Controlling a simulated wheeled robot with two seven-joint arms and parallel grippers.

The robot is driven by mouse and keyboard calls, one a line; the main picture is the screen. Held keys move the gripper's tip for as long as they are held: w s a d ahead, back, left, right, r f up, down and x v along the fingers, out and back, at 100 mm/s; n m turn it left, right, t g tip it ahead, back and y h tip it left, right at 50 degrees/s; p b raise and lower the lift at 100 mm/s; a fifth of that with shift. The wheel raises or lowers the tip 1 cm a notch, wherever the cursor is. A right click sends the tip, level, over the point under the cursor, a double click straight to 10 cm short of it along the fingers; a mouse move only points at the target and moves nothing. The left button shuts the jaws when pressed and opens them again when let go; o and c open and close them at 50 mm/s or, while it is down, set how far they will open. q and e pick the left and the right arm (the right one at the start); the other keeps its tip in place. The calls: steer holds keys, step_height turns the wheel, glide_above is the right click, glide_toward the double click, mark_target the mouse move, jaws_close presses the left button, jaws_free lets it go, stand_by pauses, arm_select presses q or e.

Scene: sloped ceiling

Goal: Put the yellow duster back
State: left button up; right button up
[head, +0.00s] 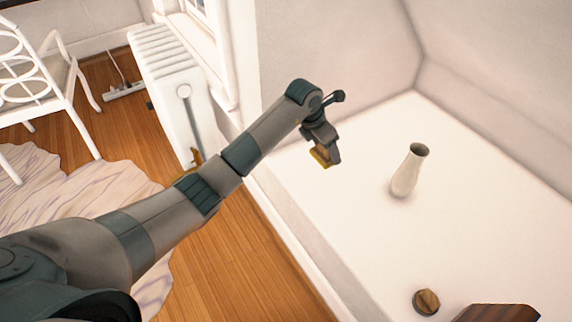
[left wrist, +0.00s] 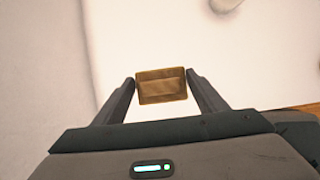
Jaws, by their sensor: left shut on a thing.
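The yellow duster (head: 321,157) is a small yellow-brown block at the tip of my left gripper (head: 328,151). In the left wrist view the duster (left wrist: 161,86) sits between the two fingertips of the left gripper (left wrist: 162,88), which is shut on it. The duster is held over the left part of a white surface (head: 350,215), close to the wall. I cannot tell how high above the surface it is. My right gripper is in neither view.
A pale vase (head: 405,175) stands upright on the white surface, right of the left gripper. A round brown object (head: 426,301) and a dark brown item (head: 495,313) lie nearer the front. A radiator (head: 170,85) and white chair (head: 40,75) stand left. The surface's middle is clear.

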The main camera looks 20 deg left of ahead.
arm_select(q)
steer(key=shift+w+a+f, duration=0.1)
steer(key=shift+a, duration=0.05)
steer(key=w+a+f, duration=0.1)
steer(key=a+f, duration=0.1)
steer(key=a, duration=0.1)
steer(key=w+a+f, duration=0.2)
steer(key=a, duration=0.1)
steer(key=w+a+f+b, duration=0.1)
steer(key=a+f, duration=0.1)
steer(key=a, duration=0.2)
steer(key=shift+w+f, duration=0.25)
steer(key=shift+f, duration=0.05)
steer(key=shift+w+a+f, duration=0.1)
steer(key=shift+a+f, duration=0.05)
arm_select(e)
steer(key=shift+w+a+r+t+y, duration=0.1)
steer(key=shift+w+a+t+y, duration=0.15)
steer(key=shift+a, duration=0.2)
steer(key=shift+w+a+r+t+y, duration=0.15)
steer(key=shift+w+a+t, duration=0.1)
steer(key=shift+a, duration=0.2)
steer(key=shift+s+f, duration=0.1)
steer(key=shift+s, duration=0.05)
